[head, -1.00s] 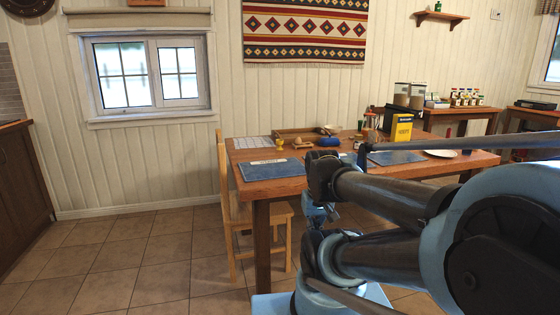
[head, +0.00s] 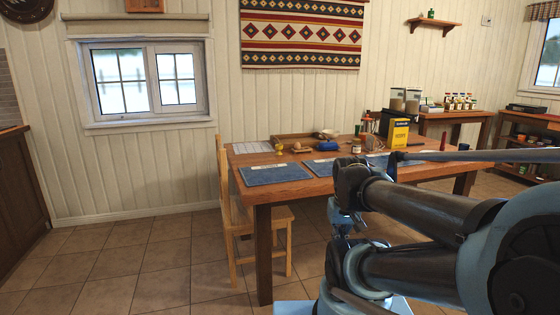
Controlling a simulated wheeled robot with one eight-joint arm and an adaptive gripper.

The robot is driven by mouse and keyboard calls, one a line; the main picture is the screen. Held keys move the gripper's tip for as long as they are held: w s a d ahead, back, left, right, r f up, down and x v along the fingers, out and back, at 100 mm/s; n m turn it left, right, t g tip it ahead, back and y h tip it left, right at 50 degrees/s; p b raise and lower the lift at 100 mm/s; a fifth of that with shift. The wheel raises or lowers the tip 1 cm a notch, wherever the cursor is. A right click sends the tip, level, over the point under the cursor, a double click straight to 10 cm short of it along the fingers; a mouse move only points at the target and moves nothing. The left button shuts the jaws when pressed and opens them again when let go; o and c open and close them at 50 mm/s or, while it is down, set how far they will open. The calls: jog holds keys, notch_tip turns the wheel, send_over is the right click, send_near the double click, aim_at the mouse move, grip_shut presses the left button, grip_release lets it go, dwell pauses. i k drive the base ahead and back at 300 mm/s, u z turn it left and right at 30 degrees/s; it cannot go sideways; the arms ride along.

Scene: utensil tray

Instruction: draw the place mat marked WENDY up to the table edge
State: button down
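Several blue place mats lie on the wooden table (head: 262,192). The left mat (head: 272,174) lies flat near the table's front left corner, with a small pale label at its far edge. A middle mat (head: 322,170) lies to its right and is partly covered by my arm. A further blue mat (head: 408,157) shows behind my arm at the right. The labels are too small to read, so I cannot tell which mat is marked WENDY. My arm reaches across the lower right, in front of the table; I cannot make out my gripper.
A wooden chair (head: 226,205) stands at the table's left end. A wooden tray (head: 290,138), a blue case (head: 328,146), a yellow box (head: 396,134) and a yellow egg cup (head: 279,149) stand farther back. The tiled floor (head: 120,265) at left is clear.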

aim_at(253, 176)
jog(key=z, duration=0.05)
jog(key=i, duration=1)
jog(key=u, duration=0.05)
